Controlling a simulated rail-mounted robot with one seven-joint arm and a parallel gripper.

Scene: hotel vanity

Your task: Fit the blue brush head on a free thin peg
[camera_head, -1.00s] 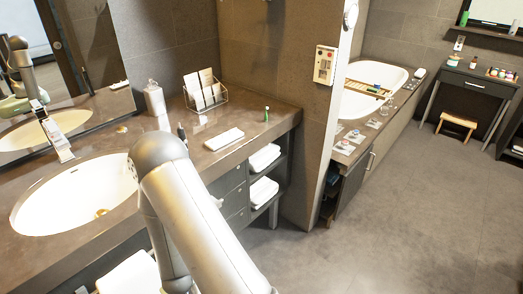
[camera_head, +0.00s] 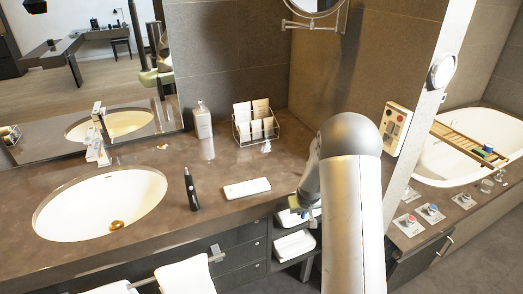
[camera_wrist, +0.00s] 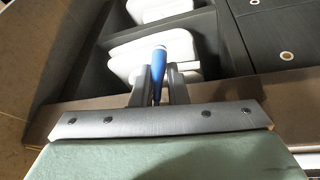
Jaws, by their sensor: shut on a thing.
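In the head view my gripper (camera_head: 309,208) is at the counter's right front edge, partly hidden by my arm, and the brush head cannot be made out. A flat white holder (camera_head: 247,188) lies on the counter to the left of my gripper. Thin pegs cannot be made out on it. A black upright toothbrush handle (camera_head: 191,188) stands left of the holder.
A wire rack with cards (camera_head: 256,126) and a white bottle (camera_head: 203,121) stand behind the holder. The sink (camera_head: 100,205) is at the left. Shelves with white towels (camera_head: 294,245) are below the counter. A wall panel (camera_head: 397,128) is at the right.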

